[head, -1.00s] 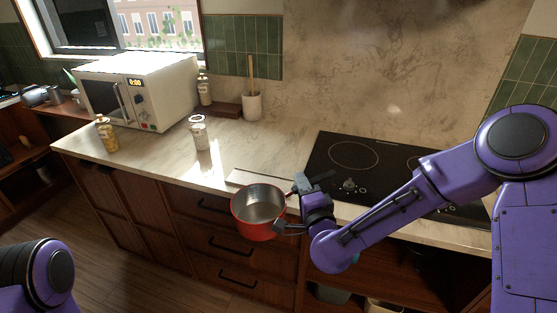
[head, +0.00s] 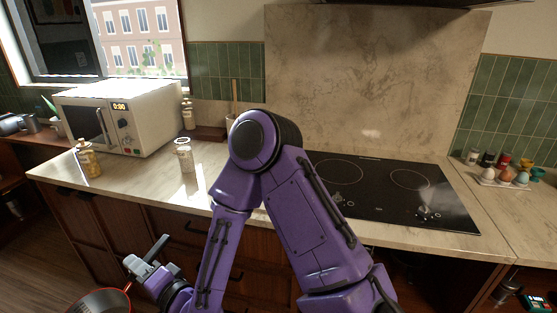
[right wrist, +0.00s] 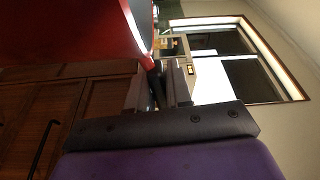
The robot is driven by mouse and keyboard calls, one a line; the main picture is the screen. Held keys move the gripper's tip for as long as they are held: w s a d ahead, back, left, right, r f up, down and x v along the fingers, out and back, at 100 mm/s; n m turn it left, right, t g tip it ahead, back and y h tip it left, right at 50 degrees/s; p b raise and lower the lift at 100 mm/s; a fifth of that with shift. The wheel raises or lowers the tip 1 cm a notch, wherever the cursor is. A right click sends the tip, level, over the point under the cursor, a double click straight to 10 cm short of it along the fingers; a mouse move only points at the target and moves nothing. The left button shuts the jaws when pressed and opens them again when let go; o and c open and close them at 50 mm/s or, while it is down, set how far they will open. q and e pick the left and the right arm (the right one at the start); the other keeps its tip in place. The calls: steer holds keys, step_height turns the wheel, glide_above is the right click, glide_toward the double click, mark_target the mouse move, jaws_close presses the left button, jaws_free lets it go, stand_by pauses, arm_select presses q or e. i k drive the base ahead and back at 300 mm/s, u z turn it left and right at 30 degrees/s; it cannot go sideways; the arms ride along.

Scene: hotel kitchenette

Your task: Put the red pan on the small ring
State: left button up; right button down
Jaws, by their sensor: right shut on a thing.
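The red pan (head: 98,302) is at the bottom left of the head view, in front of the counter and partly cut off by the frame's lower edge. My right gripper (head: 148,268) is shut on its handle. In the right wrist view the pan's red side (right wrist: 75,30) fills the upper left, with the dark handle between the fingers (right wrist: 160,88). The black cooktop (head: 440,208) lies to the right on the counter. Its right ring (head: 410,180) looks smaller than its left ring (head: 335,172). Both look bare. My left gripper is out of view.
My right arm crosses in front of the counter and hides part of it. A shaker jar (head: 184,155), a yellow bottle (head: 88,160) and a microwave (head: 125,118) stand on the left. An egg tray (head: 500,180) sits right of the cooktop.

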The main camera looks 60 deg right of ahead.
mark_target(428, 181)
steer(key=u, duration=0.4)
steer(key=k, duration=1.6)
steer(key=z, duration=2)
